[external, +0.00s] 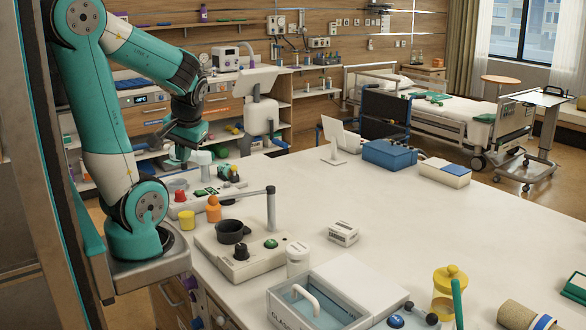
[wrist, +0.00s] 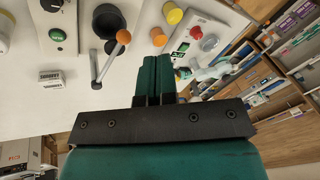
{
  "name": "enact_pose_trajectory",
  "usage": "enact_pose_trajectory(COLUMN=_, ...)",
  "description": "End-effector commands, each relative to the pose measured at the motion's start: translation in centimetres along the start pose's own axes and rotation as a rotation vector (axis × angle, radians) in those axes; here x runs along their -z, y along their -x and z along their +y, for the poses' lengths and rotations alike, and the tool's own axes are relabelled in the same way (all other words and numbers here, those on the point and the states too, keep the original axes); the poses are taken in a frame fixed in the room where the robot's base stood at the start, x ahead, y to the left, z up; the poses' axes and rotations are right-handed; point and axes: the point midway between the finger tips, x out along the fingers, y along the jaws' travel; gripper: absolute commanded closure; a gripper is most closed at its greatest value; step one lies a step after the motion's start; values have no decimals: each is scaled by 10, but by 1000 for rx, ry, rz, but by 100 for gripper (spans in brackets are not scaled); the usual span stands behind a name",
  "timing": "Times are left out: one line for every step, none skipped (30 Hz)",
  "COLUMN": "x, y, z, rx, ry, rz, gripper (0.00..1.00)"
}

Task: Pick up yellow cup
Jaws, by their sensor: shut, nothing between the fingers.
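The yellow cup (external: 187,220) stands upright on the white counter at the left, in front of my arm's base side. In the wrist view the yellow cup (wrist: 174,16) shows near the top edge, right of centre. My gripper (external: 180,153) is raised above the counter, well above and apart from the cup. In the wrist view my gripper (wrist: 158,72) has its two green fingers together with nothing between them.
An orange bottle (external: 214,209) stands close right of the cup, and a red knob (external: 181,196) is just behind it. A beige device with a dark bowl (external: 229,231) and upright post sits to the right. The counter's middle (external: 320,195) is mostly clear.

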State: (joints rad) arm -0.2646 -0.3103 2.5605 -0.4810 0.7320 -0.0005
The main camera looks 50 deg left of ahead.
Motion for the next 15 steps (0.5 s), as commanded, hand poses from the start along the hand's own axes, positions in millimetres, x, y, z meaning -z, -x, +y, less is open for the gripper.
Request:
enact_pose_trajectory(x=0, y=0, z=0, rx=0, ry=0, rz=0, gripper=100)
enact_pose_trajectory(x=0, y=0, z=0, rx=0, ry=0, rz=0, gripper=100)
enact_pose_trajectory(x=0, y=0, z=0, rx=0, ry=0, rz=0, gripper=100)
enact_pose_trajectory(x=0, y=0, z=0, rx=0, ry=0, rz=0, gripper=100)
enact_pose_trajectory(x=0, y=0, z=0, rx=0, ry=0, rz=0, gripper=100)
enact_pose_trajectory(x=0, y=0, z=0, rx=0, ry=0, rz=0, gripper=100)
enact_pose_trajectory(x=0, y=0, z=0, rx=0, ry=0, rz=0, gripper=100)
enact_pose_trajectory(x=0, y=0, z=0, rx=0, ry=0, rz=0, gripper=100)
enact_pose_trajectory(x=0, y=0, z=0, rx=0, ry=0, rz=0, gripper=100)
enact_pose_trajectory(x=0, y=0, z=0, rx=0, ry=0, rz=0, gripper=100)
enact_pose_trajectory(x=0, y=0, z=0, rx=0, ry=0, rz=0, gripper=100)
enact_pose_trajectory(x=0, y=0, z=0, rx=0, ry=0, rz=0, gripper=100)
enact_pose_trajectory(x=0, y=0, z=0, rx=0, ry=0, rz=0, gripper=100)
enact_pose_trajectory(x=0, y=0, z=0, rx=0, ry=0, rz=0, gripper=95)
enact_pose_trajectory(x=0, y=0, z=0, rx=0, ry=0, rz=0, gripper=86)
